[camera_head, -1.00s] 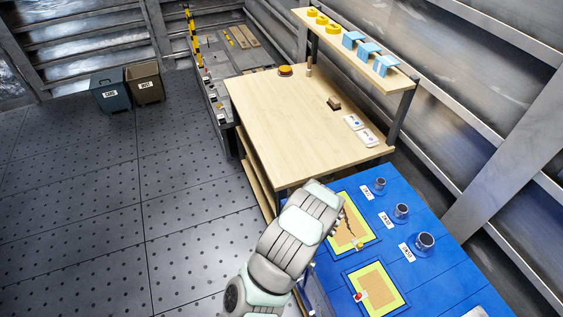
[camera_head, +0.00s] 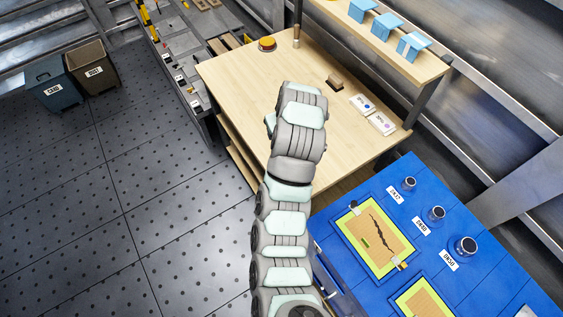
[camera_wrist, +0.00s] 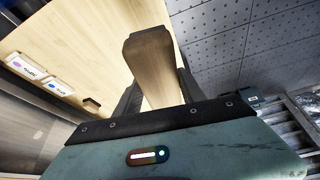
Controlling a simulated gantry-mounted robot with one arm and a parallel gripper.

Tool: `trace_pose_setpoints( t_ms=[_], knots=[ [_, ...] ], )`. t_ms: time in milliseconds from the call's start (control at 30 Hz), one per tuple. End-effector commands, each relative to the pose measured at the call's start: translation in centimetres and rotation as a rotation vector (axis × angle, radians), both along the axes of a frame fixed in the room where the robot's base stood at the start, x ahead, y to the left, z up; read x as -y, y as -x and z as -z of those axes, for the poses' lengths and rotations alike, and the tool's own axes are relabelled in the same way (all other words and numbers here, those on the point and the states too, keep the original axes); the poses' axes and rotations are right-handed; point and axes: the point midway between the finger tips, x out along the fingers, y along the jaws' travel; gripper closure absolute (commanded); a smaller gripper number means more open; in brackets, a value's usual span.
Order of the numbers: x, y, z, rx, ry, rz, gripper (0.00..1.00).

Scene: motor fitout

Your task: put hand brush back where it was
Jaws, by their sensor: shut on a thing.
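In the wrist view, my gripper (camera_wrist: 157,88) has its two dark fingers on either side of a pale wooden handle, which I take to be the hand brush (camera_wrist: 150,50). The handle's rounded end points away from the gripper base. Any bristles are hidden. In the head view my arm reaches over the near left part of the light wooden workbench (camera_head: 240,85); the gripper and brush are hidden behind it. I cannot tell how high the brush is above the bench.
On the bench are a small brown block (camera_head: 335,82), white labelled cards (camera_head: 381,124), an orange-topped round item (camera_head: 267,44) and an upright wooden piece (camera_head: 296,37). A shelf (camera_head: 425,65) with blue boxes overhangs the back. A blue table (camera_head: 345,205) holds framed boards and jars.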

Motion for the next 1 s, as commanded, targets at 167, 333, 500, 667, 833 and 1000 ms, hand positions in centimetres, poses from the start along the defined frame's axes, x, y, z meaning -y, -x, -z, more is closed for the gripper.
trace_pose_setpoints(
  t_ms=[167, 333, 500, 667, 833, 1000],
  knots=[
    [0.9, -0.8, -0.1, -0.002, 0.003, -0.103, 0.97],
    [1.2, -1.0, 0.4, 0.001, 0.0, -0.147, 0.97],
    [1.2, -1.0, 3.8, 0.001, -0.002, -0.152, 0.97],
    [1.1, -0.8, 7.4, -0.006, -0.003, -0.151, 0.97],
    [1.2, -0.9, 11.8, -0.006, -0.002, -0.15, 0.97],
    [1.2, -1.0, 15.0, -0.003, -0.002, -0.15, 0.97]
  ],
)
